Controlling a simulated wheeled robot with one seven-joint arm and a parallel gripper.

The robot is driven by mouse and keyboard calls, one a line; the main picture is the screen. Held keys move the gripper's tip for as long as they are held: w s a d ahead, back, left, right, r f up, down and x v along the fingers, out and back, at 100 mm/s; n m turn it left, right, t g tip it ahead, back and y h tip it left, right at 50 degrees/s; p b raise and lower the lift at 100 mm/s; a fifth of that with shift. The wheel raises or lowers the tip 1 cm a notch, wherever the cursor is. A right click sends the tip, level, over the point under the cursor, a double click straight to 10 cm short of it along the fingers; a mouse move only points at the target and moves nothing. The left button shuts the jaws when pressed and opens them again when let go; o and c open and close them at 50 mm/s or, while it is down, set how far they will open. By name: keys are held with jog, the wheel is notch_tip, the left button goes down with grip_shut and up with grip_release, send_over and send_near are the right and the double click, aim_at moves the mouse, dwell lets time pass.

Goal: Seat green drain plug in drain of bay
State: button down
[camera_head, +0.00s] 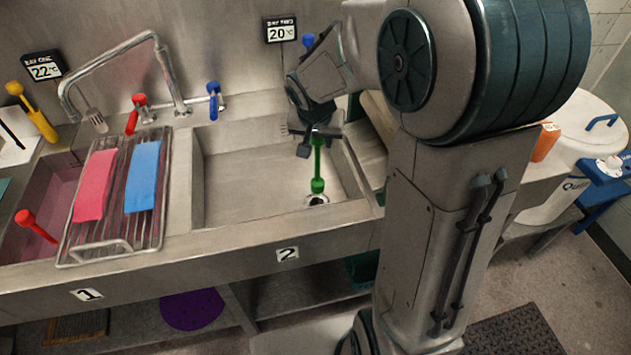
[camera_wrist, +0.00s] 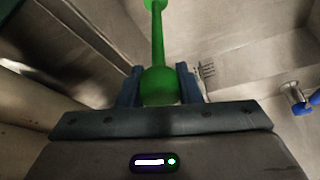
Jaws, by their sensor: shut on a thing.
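The green drain plug (camera_head: 317,168) has a long green stem with a knob at its top and a wider green end at its bottom. My gripper (camera_head: 317,134) is shut on its top knob and holds it upright over bay 2 (camera_head: 245,180). In the wrist view the green plug (camera_wrist: 158,50) stands between the two blue-grey fingers of my gripper (camera_wrist: 160,88). The drain (camera_head: 316,201) is a round metal ring in the bay's floor near the front right. The plug's lower end is just above or at the drain; I cannot tell whether they touch.
Bay 1 (camera_head: 50,190) holds a red plug (camera_head: 36,227). A rack (camera_head: 115,190) with pink and blue cloths lies across it. The tap (camera_head: 165,75) curves over the left side. Bay 2 is otherwise empty. A white bucket (camera_head: 590,120) stands at right.

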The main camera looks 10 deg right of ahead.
aim_at(317, 158)
notch_tip(317, 158, down, 8)
jog(key=shift+r+b, duration=0.1)
jog(key=shift+b, duration=0.3)
jog(key=c, duration=1)
grip_release()
jog(key=shift+c, duration=0.2)
